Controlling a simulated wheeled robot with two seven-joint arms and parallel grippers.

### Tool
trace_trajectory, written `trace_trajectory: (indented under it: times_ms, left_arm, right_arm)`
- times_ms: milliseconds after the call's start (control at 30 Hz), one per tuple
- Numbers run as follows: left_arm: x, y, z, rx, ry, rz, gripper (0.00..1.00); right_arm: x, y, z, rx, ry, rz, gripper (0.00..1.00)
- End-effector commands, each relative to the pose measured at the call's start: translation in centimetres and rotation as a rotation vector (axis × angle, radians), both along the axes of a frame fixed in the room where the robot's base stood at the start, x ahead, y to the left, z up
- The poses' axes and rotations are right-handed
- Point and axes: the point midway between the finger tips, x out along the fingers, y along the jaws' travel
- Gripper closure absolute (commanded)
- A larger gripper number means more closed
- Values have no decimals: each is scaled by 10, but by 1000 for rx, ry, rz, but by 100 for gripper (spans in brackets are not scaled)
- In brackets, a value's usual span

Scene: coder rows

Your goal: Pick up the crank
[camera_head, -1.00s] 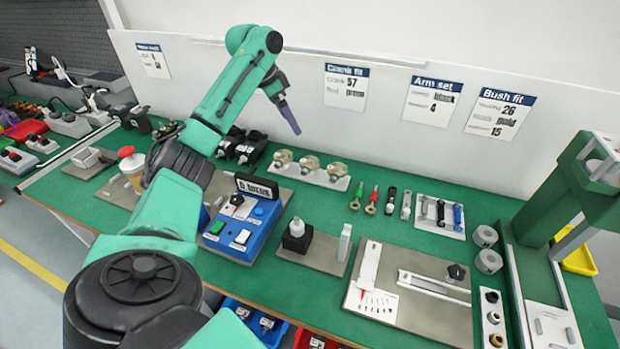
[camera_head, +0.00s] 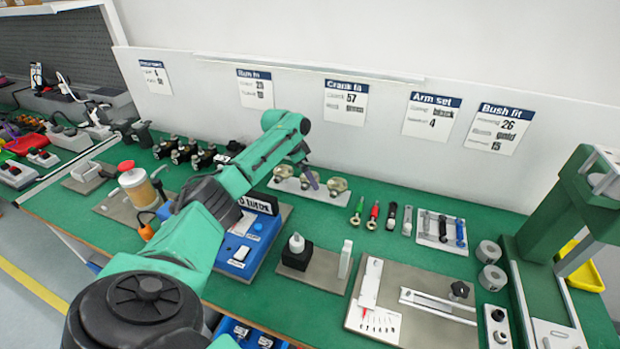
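I cannot tell for certain which piece is the crank. Several small handled parts lie in a row on the green bench: one green (camera_head: 358,210), one red (camera_head: 374,213), one black (camera_head: 391,215) and one grey (camera_head: 407,220). My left gripper (camera_head: 312,181) comes in from the left, pointing down, with purple fingers. It appears in front of a white plate (camera_head: 320,197) bearing beige metal fittings (camera_head: 337,186), and partly hides the middle fitting. The gripper's opening and any contact are too small to tell. My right gripper is not in view.
A "Crank fit" card (camera_head: 346,102) hangs on the back wall. A blue box (camera_head: 245,240), a black block with a white top (camera_head: 297,252), a slotted grey plate (camera_head: 415,308) and a green press (camera_head: 575,205) stand on the bench. Green surface shows between them.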

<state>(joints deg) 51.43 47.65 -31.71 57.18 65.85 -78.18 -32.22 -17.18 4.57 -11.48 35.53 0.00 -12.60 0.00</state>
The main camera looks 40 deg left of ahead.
Motion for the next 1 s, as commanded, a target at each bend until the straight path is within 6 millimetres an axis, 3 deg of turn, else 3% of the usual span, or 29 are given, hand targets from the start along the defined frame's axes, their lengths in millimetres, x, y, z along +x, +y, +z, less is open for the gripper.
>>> trace_trajectory:
  times_ms: [133, 300, 333, 367, 733, 867, 1000]
  left_arm:
    - [0, 0, 0, 1, 0, 0, 4]
    - [0, 1, 1, 1, 0, 0, 69]
    - [0, 1, 1, 1, 0, 0, 80]
    - [0, 1, 1, 0, -2, 0, 86]
    - [1, 1, 12, 0, -4, 1, 85]
    - [1, 1, 35, 2, -5, 1, 85]
    - [2, 1, 76, -1, -9, 0, 85]
  right_arm:
    - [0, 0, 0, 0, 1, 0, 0]
    - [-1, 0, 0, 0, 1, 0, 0]
    - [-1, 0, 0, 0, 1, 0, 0]
    - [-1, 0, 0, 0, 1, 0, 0]
    - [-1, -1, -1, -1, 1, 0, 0]
    - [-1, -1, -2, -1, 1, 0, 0]
    - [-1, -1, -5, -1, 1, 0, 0]
